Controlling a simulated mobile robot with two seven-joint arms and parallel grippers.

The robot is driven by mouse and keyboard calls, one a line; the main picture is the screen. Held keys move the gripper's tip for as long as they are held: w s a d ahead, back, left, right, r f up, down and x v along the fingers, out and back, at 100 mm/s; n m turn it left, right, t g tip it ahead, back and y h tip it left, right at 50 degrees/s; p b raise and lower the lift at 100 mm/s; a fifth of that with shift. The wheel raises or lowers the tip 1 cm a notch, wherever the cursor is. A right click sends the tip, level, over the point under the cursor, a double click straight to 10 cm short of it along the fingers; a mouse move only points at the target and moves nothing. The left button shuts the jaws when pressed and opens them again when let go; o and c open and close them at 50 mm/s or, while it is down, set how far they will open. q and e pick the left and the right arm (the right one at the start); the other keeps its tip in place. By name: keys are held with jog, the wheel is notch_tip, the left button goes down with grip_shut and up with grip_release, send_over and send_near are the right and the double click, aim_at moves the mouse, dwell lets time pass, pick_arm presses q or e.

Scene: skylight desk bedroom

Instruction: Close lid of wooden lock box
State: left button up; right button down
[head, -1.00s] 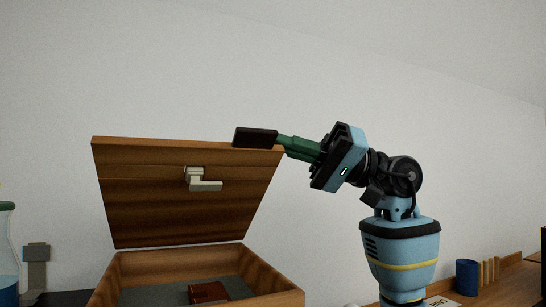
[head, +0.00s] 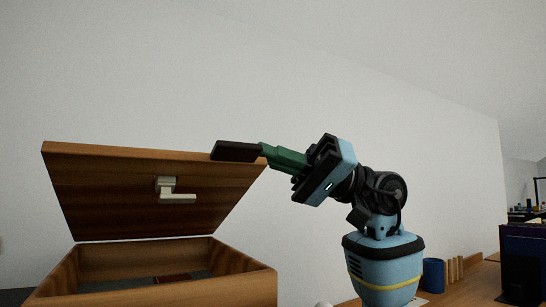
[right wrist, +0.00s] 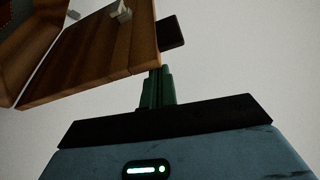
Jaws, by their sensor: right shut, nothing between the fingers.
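The wooden lock box (head: 240,287) stands open at the lower left of the head view. Its lid (head: 110,195) is raised and tilted, with a pale metal latch (head: 176,191) on its inner face. The lid also shows in the right wrist view (right wrist: 95,75), with the latch (right wrist: 121,12) at its top. My right gripper (head: 236,151) is shut and empty. Its dark fingertips lie at the lid's upper edge near the right corner, seemingly against it. My left gripper is not in view.
A reddish-brown object (head: 172,278) lies inside the box. A plain wall is behind, and the air above the lid is clear.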

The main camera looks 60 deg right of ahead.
jog(key=shift+r, duration=0.1)
pick_arm(q)
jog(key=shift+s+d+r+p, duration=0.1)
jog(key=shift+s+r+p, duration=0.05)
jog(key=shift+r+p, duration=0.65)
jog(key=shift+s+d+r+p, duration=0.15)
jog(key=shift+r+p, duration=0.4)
jog(key=shift+p, duration=0.3)
pick_arm(e)
jog(key=s+a+r, duration=0.4)
jog(key=s+a, duration=0.6)
jog(key=a, duration=0.2)
jog(key=shift+s+r, duration=0.4)
